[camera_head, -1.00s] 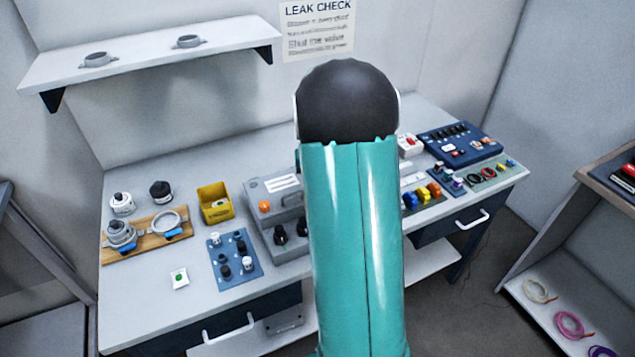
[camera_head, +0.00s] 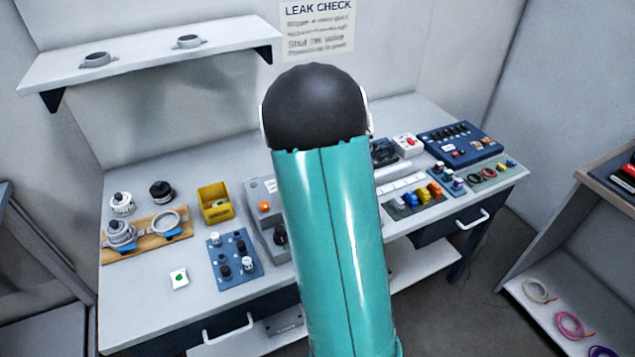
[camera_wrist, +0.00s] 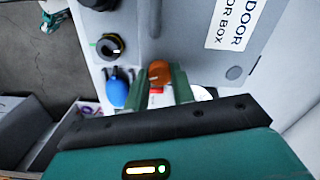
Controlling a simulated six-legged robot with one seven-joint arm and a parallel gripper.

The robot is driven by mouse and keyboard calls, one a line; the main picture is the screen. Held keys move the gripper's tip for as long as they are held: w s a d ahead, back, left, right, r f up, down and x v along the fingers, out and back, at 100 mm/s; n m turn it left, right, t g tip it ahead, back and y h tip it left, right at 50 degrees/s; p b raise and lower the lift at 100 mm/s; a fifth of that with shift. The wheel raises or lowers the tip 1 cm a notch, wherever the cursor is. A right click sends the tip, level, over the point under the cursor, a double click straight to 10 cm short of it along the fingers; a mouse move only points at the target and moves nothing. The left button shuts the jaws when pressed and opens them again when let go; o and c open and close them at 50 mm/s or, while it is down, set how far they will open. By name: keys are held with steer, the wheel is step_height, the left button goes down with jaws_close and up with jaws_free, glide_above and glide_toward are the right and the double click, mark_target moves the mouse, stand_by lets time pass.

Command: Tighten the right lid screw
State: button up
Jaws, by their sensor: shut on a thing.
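The grey sensor box (camera_head: 258,190) stands mid-bench, its right part hidden behind my arm. An orange lid screw (camera_head: 264,206) shows free on its left side. In the wrist view the box lid (camera_wrist: 190,40) fills the upper right, with a white printed label (camera_wrist: 238,22). My gripper (camera_wrist: 160,85) is closed on another orange screw (camera_wrist: 159,70), the right lid screw, at the lid's edge. It has one green finger on each side of it. The head view hides my gripper and this screw behind the arm.
A blue part (camera_wrist: 117,88) and a black round part (camera_wrist: 108,46) lie close left of my fingers. A blue mat (camera_head: 228,277) with knobs and a yellow bin (camera_head: 215,204) stand left of the box. Coloured parts on a dark tray (camera_head: 398,212) stand to the right.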

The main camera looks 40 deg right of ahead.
steer(key=shift+m, duration=1.6)
steer(key=o, duration=1)
step_height(320, 180, up, 14)
steer(key=shift+f, duration=0.1)
